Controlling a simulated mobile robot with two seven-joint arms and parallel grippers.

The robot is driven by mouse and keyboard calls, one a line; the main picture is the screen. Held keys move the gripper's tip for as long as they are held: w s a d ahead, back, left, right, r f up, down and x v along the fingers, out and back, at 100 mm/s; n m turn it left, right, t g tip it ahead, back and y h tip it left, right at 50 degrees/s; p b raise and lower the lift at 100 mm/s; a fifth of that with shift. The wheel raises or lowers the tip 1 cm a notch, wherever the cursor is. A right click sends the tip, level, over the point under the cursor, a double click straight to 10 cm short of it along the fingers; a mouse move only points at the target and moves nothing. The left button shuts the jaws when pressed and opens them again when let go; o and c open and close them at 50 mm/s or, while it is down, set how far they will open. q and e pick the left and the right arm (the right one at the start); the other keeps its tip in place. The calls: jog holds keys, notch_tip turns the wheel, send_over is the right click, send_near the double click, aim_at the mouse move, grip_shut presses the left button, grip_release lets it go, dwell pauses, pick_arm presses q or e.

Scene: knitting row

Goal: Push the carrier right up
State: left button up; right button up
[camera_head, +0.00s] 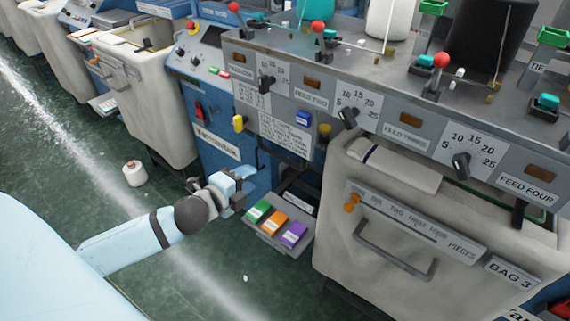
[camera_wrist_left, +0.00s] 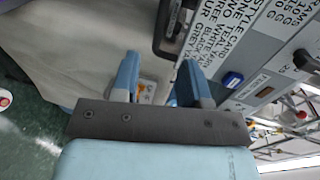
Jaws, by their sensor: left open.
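My left gripper (camera_head: 240,187) reaches in from the left, low in front of the blue machine (camera_head: 222,135). Its fingers are apart, also in the left wrist view (camera_wrist_left: 158,88), and I see nothing held between them. No part is marked as the carrier, so I cannot tell which one it is. A small yellow knob (camera_head: 238,123) and a blue block (camera_head: 303,118) sit on the machine front above the gripper. The blue block also shows in the left wrist view (camera_wrist_left: 232,79). Red-ball levers (camera_head: 318,27) stand on the top plate. My right gripper is not in view.
A tray (camera_head: 262,236) with green, orange and purple packs is just below right of the gripper. A cream bag (camera_head: 390,245) with a grey handle hangs at right. Floor in front is mostly clear.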

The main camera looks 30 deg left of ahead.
aim_at(281, 155)
pick_arm(q)
jog(key=x, duration=1.3)
jog(key=shift+w+r, duration=0.15)
jog(key=shift+w, duration=0.2)
jog(key=shift+c, duration=0.2)
grip_shut()
